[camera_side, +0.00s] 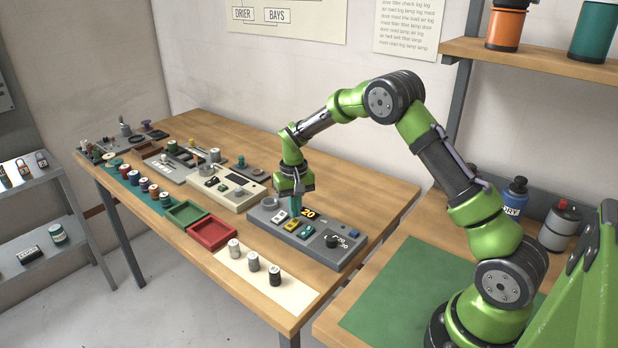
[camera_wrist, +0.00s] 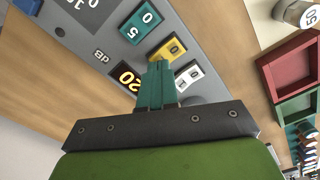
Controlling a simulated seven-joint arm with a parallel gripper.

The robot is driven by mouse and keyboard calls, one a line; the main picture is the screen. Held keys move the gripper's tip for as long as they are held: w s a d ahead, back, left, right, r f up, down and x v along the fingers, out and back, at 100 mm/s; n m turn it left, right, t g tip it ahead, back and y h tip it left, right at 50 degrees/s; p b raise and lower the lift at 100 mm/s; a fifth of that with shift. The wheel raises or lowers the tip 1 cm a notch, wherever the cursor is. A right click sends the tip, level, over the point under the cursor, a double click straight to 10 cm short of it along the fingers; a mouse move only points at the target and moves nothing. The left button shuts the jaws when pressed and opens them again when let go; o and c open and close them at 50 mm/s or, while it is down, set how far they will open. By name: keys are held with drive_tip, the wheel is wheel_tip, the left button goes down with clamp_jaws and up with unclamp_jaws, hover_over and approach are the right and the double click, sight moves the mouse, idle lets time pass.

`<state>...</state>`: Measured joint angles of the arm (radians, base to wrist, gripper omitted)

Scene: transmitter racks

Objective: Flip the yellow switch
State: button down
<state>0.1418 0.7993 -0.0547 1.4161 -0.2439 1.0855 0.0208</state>
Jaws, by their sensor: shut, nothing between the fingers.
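The yellow switch (camera_side: 291,225) is a small rocker on the grey panel (camera_side: 325,250), between a white switch (camera_side: 279,217) and a teal switch (camera_side: 305,232). In the wrist view the yellow switch (camera_wrist: 171,49) shows between the teal switch (camera_wrist: 142,21) and the white switch (camera_wrist: 189,77), marked 0 at its upper part. My gripper (camera_side: 295,211) points down over the panel, its teal fingers shut and empty. In the wrist view the fingertips (camera_wrist: 158,66) overlap the lower-left end of the yellow switch and hide part of it. I cannot tell whether they touch it.
A lit 20 display (camera_wrist: 128,77) sits beside the fingers. A black knob (camera_side: 331,241) is at the panel's right end. A red tray (camera_side: 212,232), a green tray (camera_side: 186,212) and a pale mat with canisters stand in front. Other panels lie to the left.

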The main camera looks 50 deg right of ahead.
sight(296, 221)
drive_tip(key=shift+f, duration=0.8)
idle(0.4)
drive_tip(key=shift+r, duration=3.55)
drive_tip(key=shift+f, duration=0.25)
drive_tip(key=s+a+r+t, duration=0.2)
drive_tip(key=s+a+r, duration=0.2)
drive_tip(key=s+r, duration=0.2)
drive_tip(key=s+a+r+n+t+y, duration=0.1)
drive_tip(key=s+a+r, duration=0.3)
drive_tip(key=s, duration=0.7)
drive_tip(key=s+a+r+n+t+y, duration=0.1)
drive_tip(key=s+a+r+t, duration=0.3)
drive_tip(key=s+r, duration=0.3)
drive_tip(key=shift+s+r, duration=0.35)
drive_tip(key=shift+s, duration=0.8)
